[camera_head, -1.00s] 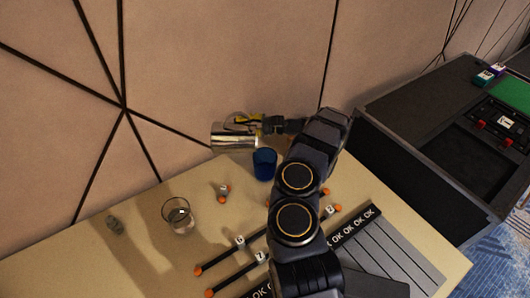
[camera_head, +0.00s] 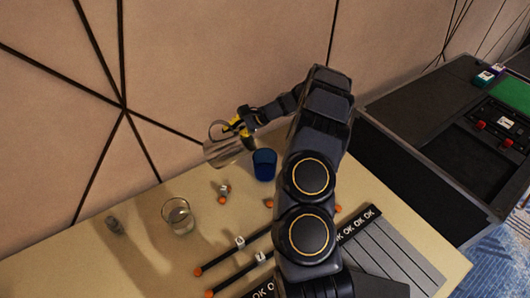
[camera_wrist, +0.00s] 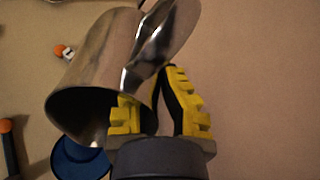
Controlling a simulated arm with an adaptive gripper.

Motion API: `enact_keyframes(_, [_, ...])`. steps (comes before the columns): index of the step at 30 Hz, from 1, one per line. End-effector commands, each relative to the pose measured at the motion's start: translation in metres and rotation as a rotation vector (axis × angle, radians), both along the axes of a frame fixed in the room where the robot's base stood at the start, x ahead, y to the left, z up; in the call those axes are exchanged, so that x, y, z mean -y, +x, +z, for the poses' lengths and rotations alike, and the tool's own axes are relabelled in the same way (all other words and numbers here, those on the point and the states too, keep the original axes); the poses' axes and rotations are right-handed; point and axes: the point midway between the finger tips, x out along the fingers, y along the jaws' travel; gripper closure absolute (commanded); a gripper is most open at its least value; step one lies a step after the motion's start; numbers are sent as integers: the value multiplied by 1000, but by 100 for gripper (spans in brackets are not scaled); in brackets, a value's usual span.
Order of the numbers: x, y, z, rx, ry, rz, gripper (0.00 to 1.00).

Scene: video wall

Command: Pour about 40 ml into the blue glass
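My gripper (camera_head: 240,124) is shut on the handle of a shiny metal jug (camera_head: 222,152), up near the wall. The jug is tilted and held above the table, just left of the blue glass (camera_head: 264,166). In the wrist view, the yellow-padded fingers (camera_wrist: 160,100) close around the jug's handle, and the jug (camera_wrist: 95,75) fills the upper left. The blue glass (camera_wrist: 78,160) shows below it, partly covered by the jug. It stands upright on the table. I see no stream, and the liquid level in the jug or glass cannot be made out.
A clear glass (camera_head: 178,217) stands on the table (camera_head: 140,262) to the left, with a small grey object (camera_head: 113,224) beyond it. Orange-tipped black sticks (camera_head: 235,270) and small orange and white pieces (camera_head: 223,193) lie in front. The wall (camera_head: 190,60) is close behind the jug.

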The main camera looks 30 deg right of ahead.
Motion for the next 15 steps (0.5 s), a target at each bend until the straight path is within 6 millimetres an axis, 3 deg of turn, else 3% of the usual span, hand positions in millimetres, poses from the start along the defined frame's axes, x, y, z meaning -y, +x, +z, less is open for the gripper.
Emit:
enact_keyframes(10, [-1, 2, 1, -219, -301, 33, 100])
enact_keyframes(15, [-7, 8, -20, -317, -429, 38, 100])
